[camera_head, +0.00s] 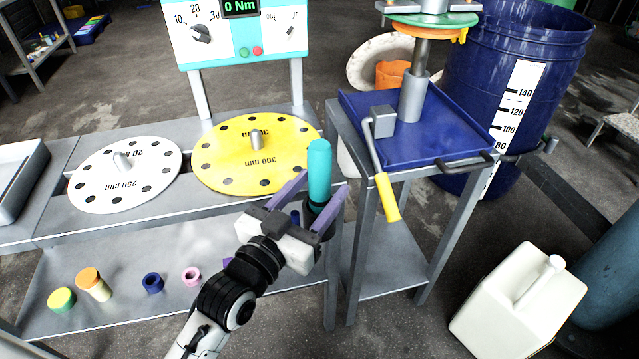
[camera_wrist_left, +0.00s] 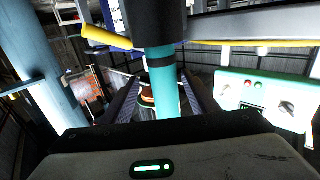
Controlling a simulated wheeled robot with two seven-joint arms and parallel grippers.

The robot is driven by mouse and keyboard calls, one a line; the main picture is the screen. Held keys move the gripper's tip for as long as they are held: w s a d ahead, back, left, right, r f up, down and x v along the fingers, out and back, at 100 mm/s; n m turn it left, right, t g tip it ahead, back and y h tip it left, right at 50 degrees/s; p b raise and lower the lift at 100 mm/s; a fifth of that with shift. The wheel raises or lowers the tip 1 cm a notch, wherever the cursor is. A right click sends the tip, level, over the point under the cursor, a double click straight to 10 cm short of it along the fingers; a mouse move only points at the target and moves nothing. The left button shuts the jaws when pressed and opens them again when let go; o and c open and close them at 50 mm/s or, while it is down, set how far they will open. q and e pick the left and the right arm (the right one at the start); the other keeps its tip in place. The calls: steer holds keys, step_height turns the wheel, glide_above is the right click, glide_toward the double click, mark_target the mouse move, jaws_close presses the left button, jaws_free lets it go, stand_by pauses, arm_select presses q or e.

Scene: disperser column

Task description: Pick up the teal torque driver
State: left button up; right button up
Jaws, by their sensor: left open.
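The teal torque driver (camera_head: 319,168) stands upright at the right front edge of the bench, with a teal upper part and a dark lower part. Its bottom is hidden behind my gripper. My left gripper (camera_head: 324,184) is open, with one purple-grey finger on each side of the driver. In the left wrist view the driver (camera_wrist_left: 163,82) runs between the two fingers (camera_wrist_left: 160,98), with its dark part at the top. I cannot tell whether either finger touches it. My right gripper is not in view.
A yellow disc (camera_head: 225,160) and a white disc (camera_head: 90,180) lie on the bench left of the driver. Right of it are a blue tray (camera_head: 455,140) and a yellow-handled lever (camera_head: 387,198). Small coloured pieces sit on the lower shelf (camera_head: 125,265). A white jug (camera_head: 520,305) stands on the floor.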

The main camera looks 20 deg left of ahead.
arm_select(q)
steer(key=w, duration=0.5)
steer(key=shift+w+d, duration=0.25)
steer(key=shift+w, duration=0.1)
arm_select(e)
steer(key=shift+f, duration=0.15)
